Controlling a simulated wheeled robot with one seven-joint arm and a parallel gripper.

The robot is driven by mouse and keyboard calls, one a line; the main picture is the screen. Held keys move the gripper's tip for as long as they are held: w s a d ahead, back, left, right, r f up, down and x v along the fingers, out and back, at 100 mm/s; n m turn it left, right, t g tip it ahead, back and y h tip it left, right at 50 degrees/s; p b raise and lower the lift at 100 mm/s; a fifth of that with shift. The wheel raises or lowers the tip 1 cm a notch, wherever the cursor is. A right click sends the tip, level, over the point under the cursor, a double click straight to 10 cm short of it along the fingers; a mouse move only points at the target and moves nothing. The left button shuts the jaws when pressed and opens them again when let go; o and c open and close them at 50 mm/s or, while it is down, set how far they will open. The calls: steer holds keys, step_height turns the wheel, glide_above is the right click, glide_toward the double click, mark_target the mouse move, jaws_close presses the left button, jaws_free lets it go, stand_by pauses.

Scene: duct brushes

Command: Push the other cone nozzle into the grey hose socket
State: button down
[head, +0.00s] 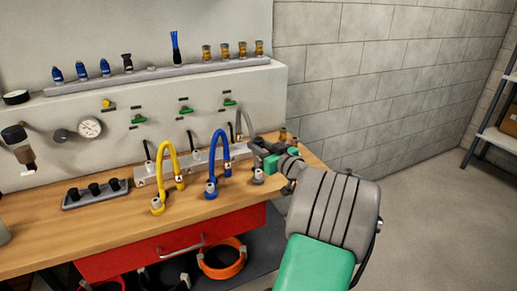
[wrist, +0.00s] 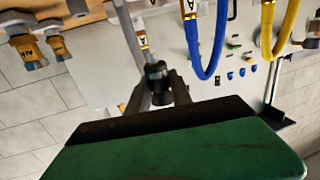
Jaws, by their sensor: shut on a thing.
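My gripper (wrist: 158,88) is shut on a small black piece (wrist: 156,72), which seems to be the cone nozzle; its tip shape is unclear. In the head view my gripper (head: 264,152) is at the right end of the bench, beside the grey hose (head: 246,113). The grey hose arches over, with its end (head: 258,176) hanging low and partly beside my gripper. In the wrist view a labelled hose end (wrist: 141,40) appears just above the black piece. Whether the two touch cannot be told. The held piece is hidden in the head view.
A blue hose (head: 216,150) and a yellow hose (head: 166,165) arch up left of the grey one. Two brass-coloured fittings (wrist: 58,45) stand close by. A wall shelf (head: 160,74) holds several nozzles and a brush. A dark tray (head: 95,194) is at the bench's left.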

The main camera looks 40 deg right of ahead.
mark_target(259, 171)
steer(key=shift+f, duration=0.15)
steer(key=shift+f+b, duration=1.35)
steer(key=shift+f, duration=1.45)
steer(key=shift+s+b, duration=0.1)
steer(key=shift+b, duration=1.15)
steer(key=shift+f+b, duration=0.55)
steer(key=shift+b, duration=0.1)
steer(key=c, duration=1.1)
jaws_free()
steer(key=s, duration=0.7)
steer(key=shift+s+a+r, duration=0.25)
steer(key=shift+s+a, duration=0.15)
